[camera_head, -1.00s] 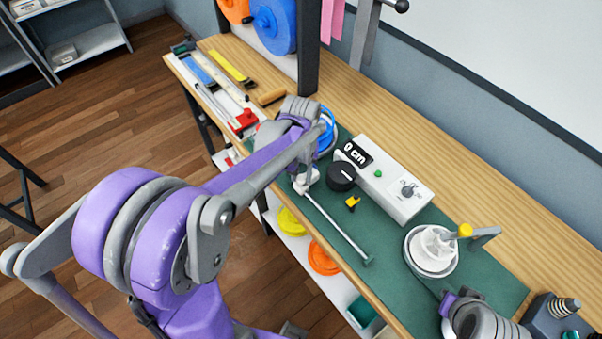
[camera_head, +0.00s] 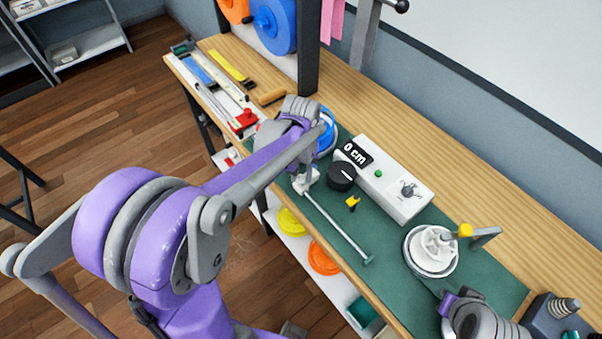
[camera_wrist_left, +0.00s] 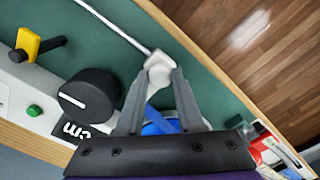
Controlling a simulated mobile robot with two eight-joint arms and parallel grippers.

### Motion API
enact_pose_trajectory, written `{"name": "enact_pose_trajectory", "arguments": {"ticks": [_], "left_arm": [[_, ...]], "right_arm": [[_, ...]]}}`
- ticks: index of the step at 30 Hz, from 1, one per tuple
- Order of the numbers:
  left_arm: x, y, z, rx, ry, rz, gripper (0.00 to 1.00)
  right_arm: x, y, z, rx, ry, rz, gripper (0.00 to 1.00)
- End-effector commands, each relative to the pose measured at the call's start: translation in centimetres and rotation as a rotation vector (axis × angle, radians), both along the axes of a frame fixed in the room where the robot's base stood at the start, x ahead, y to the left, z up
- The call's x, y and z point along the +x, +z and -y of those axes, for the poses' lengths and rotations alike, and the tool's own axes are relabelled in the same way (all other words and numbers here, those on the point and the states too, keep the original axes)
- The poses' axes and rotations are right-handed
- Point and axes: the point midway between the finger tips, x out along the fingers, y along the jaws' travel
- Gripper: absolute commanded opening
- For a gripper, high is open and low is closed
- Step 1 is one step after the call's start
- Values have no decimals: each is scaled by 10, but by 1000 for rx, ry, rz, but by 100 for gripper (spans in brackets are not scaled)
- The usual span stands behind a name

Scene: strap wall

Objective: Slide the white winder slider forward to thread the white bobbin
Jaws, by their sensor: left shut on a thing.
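The white slider (camera_head: 306,181) sits at the far left end of a thin metal rail (camera_head: 338,226) on the green mat; the wrist view shows it too (camera_wrist_left: 158,68). My left gripper (camera_head: 303,172) is lowered over it, its two grey fingers (camera_wrist_left: 158,88) around the slider and shut on it. A blue strap-like piece (camera_wrist_left: 158,112) shows between the fingers in the wrist view. The white bobbin (camera_head: 432,246) stands on a round plate at the right, well away from the slider. Part of my right arm shows at the bottom right; its fingertips are hidden.
A white box (camera_head: 400,195) with a "0 cm" display, a black knob (camera_head: 342,177) and a green button stand behind the rail. A blue spool (camera_head: 326,135) is close behind my left gripper.

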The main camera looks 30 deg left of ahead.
Motion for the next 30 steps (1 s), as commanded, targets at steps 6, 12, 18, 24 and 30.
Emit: {"name": "enact_pose_trajectory", "arguments": {"ticks": [6, 12, 18, 24, 30], "left_arm": [[-5, 0, 12, 0, -3, 0, 0], [-21, -1, 51, -1, -9, -1, 0], [-45, -1, 108, -3, -11, -1, 0], [-68, -1, 161, -2, -10, -1, 0], [-84, -1, 200, -2, -7, -1, 0]], "right_arm": [[-1, -1, 0, 0, 0, -1, 0], [-3, -6, 0, 0, 0, -5, 0], [-5, -12, 0, 0, 0, -10, 0], [-7, -18, 0, 0, 0, -14, 0], [-9, -23, 0, 0, 0, -18, 0]]}}
